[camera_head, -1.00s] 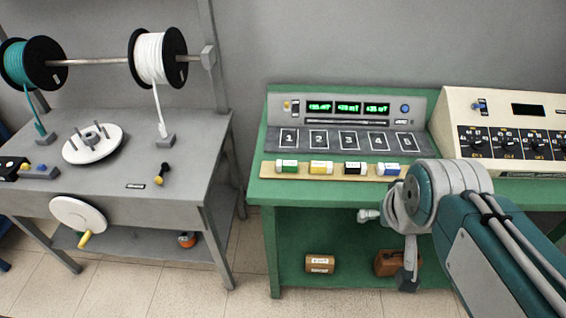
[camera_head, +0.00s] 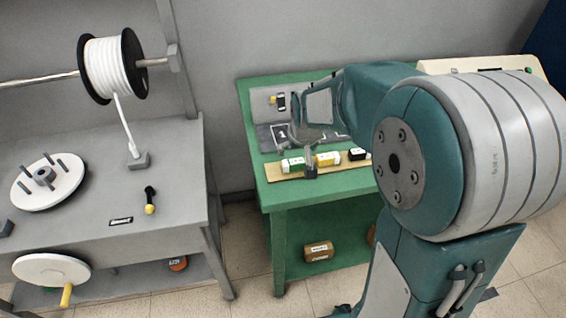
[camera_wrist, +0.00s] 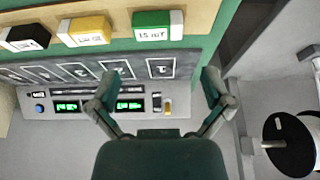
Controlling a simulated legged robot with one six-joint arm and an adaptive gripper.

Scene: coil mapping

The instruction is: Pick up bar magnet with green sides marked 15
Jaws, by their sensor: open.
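The bar magnet with green sides (camera_wrist: 156,24) lies on the wooden strip at the top of the wrist view, and its label reads 15 mT. In the head view it is the leftmost block (camera_head: 292,163) on the strip, with a white top and green sides. My gripper (camera_wrist: 162,80) is open and empty in the wrist view, its fingertips over the numbered panel, just below the magnet in the picture. In the head view my gripper (camera_head: 309,172) hangs close by the magnet and may hide part of it. I cannot tell the height gap.
A yellow block (camera_wrist: 86,31) and a black block (camera_wrist: 25,37) lie beside the magnet on the wooden strip (camera_head: 281,178). The dark numbered panel (camera_wrist: 70,73) and a console with green displays (camera_wrist: 128,105) adjoin it. A grey bench (camera_head: 180,150) stands to the left.

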